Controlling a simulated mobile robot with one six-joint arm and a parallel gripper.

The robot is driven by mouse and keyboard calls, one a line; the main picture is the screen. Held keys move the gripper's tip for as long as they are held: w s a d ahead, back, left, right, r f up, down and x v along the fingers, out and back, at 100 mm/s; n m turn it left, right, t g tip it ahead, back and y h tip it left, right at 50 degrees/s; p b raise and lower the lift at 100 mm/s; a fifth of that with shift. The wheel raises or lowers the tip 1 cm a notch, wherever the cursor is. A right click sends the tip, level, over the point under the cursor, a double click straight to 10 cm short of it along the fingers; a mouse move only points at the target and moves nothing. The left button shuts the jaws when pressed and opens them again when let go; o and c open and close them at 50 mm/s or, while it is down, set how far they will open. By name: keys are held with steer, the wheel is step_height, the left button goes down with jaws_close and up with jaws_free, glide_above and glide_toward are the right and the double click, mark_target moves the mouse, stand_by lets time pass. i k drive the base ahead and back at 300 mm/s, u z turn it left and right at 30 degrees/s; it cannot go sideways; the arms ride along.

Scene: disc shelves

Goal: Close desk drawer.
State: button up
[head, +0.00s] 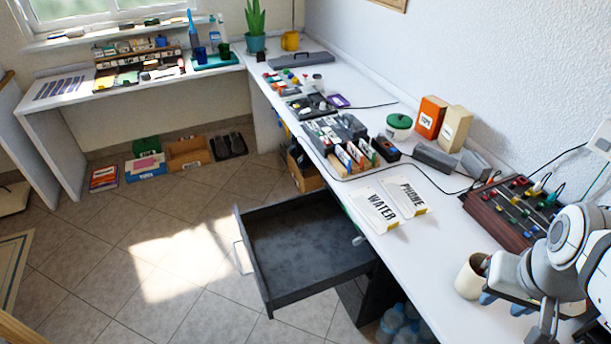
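The desk drawer (310,236) is dark grey and pulled far out from under the white desk (400,240), over the tiled floor. Its inside looks empty. A light handle (243,257) sits on its front panel, at the left end in the picture. My gripper (504,304) is over the desk at the lower right, beside a cream cup and well apart from the drawer. Its two bluish fingertips look spread, with nothing seen between them.
WATER and PHONE signs (388,206) lie on the desk above the drawer. A cream cup (469,278) and a dark red rack (512,213) stand near my arm. Bottles (400,325) are under the desk. The floor left of the drawer (170,270) is clear.

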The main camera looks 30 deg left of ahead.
mark_target(299, 247)
steer(key=z, duration=0.05)
steer(key=k, duration=1.6)
steer(key=u, duration=1.15)
steer(key=i, duration=1)
steer(key=u, duration=0.15)
steer(key=k, duration=1)
steer(key=z, duration=0.65)
steer(key=i, duration=1.15)
steer(key=z, duration=0.1)
